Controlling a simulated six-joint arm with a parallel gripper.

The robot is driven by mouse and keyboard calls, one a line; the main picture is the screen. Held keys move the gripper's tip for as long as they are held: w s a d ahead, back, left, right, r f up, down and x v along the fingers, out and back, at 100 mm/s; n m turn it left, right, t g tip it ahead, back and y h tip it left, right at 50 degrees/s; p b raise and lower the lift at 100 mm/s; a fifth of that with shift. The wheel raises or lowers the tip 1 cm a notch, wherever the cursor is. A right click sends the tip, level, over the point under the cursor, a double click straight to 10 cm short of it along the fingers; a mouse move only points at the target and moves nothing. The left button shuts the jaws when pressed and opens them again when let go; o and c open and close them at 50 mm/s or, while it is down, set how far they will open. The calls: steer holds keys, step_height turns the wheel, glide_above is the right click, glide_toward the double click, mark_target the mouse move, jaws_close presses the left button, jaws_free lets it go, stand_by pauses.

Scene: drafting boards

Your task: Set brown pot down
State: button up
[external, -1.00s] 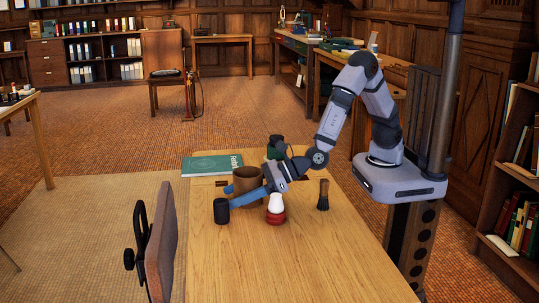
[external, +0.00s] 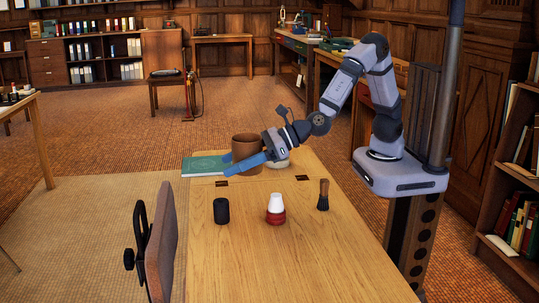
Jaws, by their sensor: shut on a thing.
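The brown pot (external: 247,148) is upright at the far left of the wooden table, beside the green book. My gripper (external: 244,166) has its blue fingers shut on the pot, reaching in from the right. The fingers cover part of the pot's lower side. The pot appears raised above the table, but its bottom edge is partly hidden and the gap is hard to judge.
The green book (external: 205,166) lies at the table's far left edge. A pale rounded object (external: 279,163) shows partly behind my gripper. A black cup (external: 221,211), a red-and-white object (external: 276,209) and a brush (external: 323,195) stand across the middle. The near table is clear.

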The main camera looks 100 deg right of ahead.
steer(key=s+a+n+g+y+p, duration=0.1)
steer(key=s+a+n+y, duration=0.2)
steer(key=s+a, duration=0.85)
steer(key=s+a+n+y+p, duration=0.25)
steer(key=s+a, duration=0.65)
steer(key=a, duration=0.5)
steer(key=m+t+h, duration=0.1)
steer(key=m+h, duration=0.5)
glide_above(311, 226)
steer(key=shift+n+y, duration=0.25)
steer(key=shift+f+b, duration=1.35)
steer(key=shift+f, duration=3.45)
steer(key=shift+f, duration=0.1)
steer(key=shift+f, duration=0.15)
steer(key=o, duration=1)
